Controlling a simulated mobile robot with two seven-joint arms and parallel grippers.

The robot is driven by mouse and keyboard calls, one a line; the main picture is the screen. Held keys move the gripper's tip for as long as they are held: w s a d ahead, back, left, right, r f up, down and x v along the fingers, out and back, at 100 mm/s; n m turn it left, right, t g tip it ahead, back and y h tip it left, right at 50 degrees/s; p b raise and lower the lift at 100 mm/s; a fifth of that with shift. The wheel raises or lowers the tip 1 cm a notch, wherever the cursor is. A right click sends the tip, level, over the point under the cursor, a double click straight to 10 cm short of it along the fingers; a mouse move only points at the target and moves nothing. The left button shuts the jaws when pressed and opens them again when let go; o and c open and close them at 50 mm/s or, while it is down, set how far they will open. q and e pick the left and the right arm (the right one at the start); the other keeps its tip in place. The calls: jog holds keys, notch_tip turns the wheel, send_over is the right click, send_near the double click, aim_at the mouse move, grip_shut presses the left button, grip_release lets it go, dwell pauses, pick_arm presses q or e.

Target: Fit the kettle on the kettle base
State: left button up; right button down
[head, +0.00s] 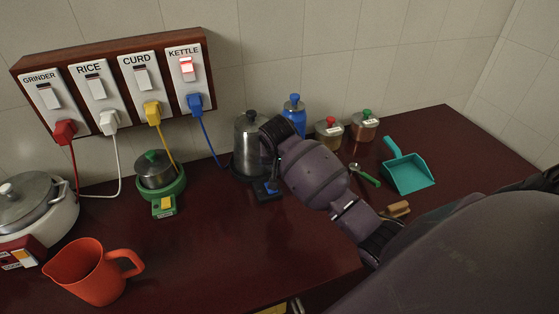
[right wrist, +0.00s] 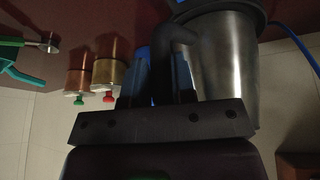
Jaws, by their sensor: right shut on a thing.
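The steel kettle (head: 249,140) with a dark lid stands upright near the wall in the head view. It also shows upside down in the right wrist view (right wrist: 226,70). The black kettle base (head: 267,190) is under it, with a blue cord running to the wall. The kettle's bottom looks at or very close to the base; I cannot tell whether it is fully seated. My right gripper (right wrist: 162,66) is shut on the kettle's black handle, one finger on each side. My right arm hides part of the kettle in the head view. My left gripper is not in view.
A blue bottle (head: 294,114) and two spice jars (head: 328,133) stand behind my right arm. A teal dustpan (head: 408,172) lies to the right. A green cooker (head: 157,175), an orange jug (head: 93,272) and a large pot (head: 35,210) stand left. The table's front middle is clear.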

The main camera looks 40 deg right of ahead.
jog(key=shift+w, duration=0.1)
jog(key=c, duration=0.9)
grip_release()
jog(key=shift+o, duration=0.2)
jog(key=v, duration=1)
jog(key=shift+s+r, duration=0.2)
jog(key=shift+r, duration=0.1)
jog(key=shift+a, duration=0.2)
